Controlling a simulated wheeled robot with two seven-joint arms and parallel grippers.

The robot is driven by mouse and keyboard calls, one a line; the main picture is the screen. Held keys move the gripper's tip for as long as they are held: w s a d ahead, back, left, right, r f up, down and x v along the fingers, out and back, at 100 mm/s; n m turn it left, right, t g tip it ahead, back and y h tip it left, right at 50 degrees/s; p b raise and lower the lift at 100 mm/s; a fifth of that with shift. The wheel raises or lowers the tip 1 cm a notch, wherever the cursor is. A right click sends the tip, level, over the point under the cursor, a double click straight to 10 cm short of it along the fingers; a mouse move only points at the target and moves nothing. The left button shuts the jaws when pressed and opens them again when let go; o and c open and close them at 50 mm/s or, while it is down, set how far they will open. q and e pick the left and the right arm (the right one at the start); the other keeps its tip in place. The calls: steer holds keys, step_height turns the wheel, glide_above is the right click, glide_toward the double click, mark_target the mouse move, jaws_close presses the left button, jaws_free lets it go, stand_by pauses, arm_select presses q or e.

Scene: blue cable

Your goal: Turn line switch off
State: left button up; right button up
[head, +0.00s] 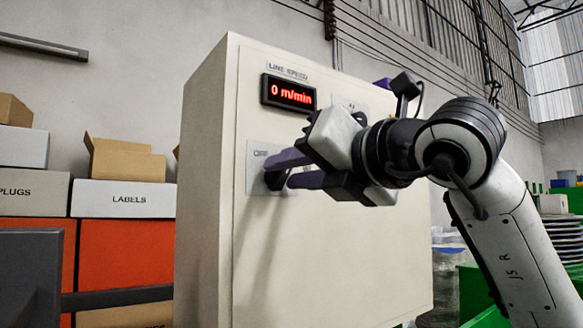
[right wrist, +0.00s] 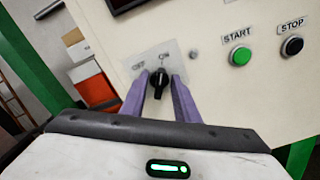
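The line switch is a black rotary knob (head: 272,181) on a pale plate on the front of a cream cabinet (head: 340,262). My right gripper (head: 293,168) is at the plate, with one purple finger on each side of the knob. In the right wrist view (right wrist: 158,92) the fingers appear open, with narrow gaps beside the knob. The knob's exact angle is hard to tell. My left gripper is not in view.
A red display (head: 289,93) above the switch reads 0 m/min. A green START button (right wrist: 241,56) and a black STOP button (right wrist: 292,46) sit to the right of the switch. Boxes (head: 124,198) are stacked left of the cabinet.

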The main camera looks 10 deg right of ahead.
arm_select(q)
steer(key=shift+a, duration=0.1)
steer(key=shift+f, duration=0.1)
arm_select(e)
jaws_close()
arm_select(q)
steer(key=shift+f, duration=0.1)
arm_select(e)
steer(key=shift+n, duration=0.4)
steer(key=shift+n+b, duration=0.4)
steer(key=shift+n, duration=0.3)
steer(key=n, duration=0.3)
steer(key=shift+s+a+b, duration=0.1)
steer(key=shift+a+b, duration=0.05)
steer(key=shift+b, duration=0.25)
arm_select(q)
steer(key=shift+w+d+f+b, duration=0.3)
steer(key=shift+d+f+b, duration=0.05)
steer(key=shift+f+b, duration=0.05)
arm_select(e)
steer(key=shift+a+n, duration=0.15)
steer(key=shift+n, duration=3.25)
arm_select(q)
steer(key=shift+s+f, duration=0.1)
